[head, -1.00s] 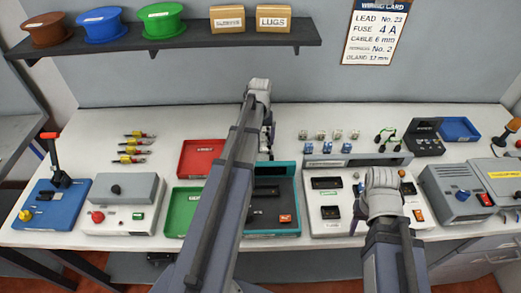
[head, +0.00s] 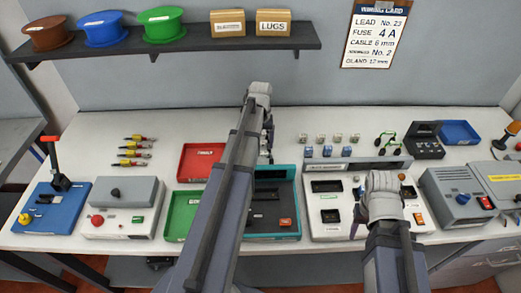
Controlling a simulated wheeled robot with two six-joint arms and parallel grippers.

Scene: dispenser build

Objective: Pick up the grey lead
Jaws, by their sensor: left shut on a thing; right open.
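My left gripper (head: 268,155) is over the back of the teal-edged dark station (head: 285,171), right of the red tray. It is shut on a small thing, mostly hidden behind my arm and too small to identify. I cannot make out a grey lead for sure. A lead with green ends (head: 387,140) lies at the back right of the bench, beside a black open box. My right gripper (head: 357,222) is open, pointing down over the white station (head: 330,231); my wrist hides most of it.
A red tray (head: 184,169) and a green tray (head: 173,228) lie left of my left arm. Several yellow-and-red parts (head: 133,151) lie at the back left. Small blue and pale blocks (head: 327,151) stand behind the white station.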

